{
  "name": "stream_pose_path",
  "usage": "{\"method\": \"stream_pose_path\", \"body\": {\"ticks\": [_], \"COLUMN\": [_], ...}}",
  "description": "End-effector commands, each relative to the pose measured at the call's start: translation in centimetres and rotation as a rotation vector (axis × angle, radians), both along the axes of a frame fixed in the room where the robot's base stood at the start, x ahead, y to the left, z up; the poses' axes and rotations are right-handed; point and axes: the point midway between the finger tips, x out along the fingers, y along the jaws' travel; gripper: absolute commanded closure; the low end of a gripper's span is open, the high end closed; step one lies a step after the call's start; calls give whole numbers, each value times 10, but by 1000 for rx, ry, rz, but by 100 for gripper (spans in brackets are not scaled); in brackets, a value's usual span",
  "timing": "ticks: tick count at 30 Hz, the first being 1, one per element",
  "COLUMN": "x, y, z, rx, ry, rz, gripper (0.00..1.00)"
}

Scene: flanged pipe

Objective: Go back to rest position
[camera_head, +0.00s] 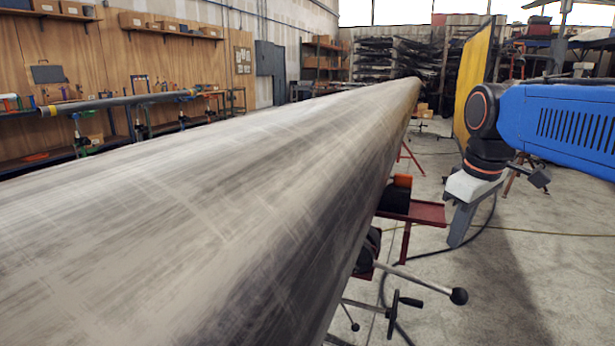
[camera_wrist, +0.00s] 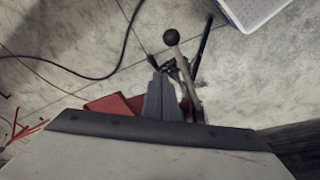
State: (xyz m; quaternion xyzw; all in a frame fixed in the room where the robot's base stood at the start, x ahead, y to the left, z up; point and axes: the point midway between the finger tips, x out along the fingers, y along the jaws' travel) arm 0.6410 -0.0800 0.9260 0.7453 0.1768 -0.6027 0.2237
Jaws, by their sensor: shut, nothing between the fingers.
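The large grey metal pipe (camera_head: 230,170) runs from the near left to the far right of the head view, held on red supports. My gripper (camera_head: 457,243) hangs from the blue arm to the right of the pipe, apart from it and over the floor. It points down. In the wrist view my gripper (camera_wrist: 162,75) shows as two grey fingers together, with nothing between them. The pipe's far end is only partly visible.
A red stand (camera_head: 415,213) and a lever with a black ball knob (camera_head: 459,296) stick out from the pipe's right side. The lever's knob also shows in the wrist view (camera_wrist: 171,37). A black cable (camera_wrist: 75,73) lies on the floor. A yellow panel (camera_head: 473,80) stands behind the arm.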

Motion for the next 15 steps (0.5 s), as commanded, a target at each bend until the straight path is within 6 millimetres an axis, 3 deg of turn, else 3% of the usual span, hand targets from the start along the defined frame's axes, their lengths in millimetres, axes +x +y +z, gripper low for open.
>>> {"method": "stream_pose_path", "body": {"ticks": [1, 6, 15], "x": [-16, -60, -127], "y": [1, 5, 9], "z": [-11, -51, -128], "rx": [9, 50, 138], "ry": [-16, -72, -162], "rz": [-39, -192, -441], "gripper": [100, 100, 100]}}
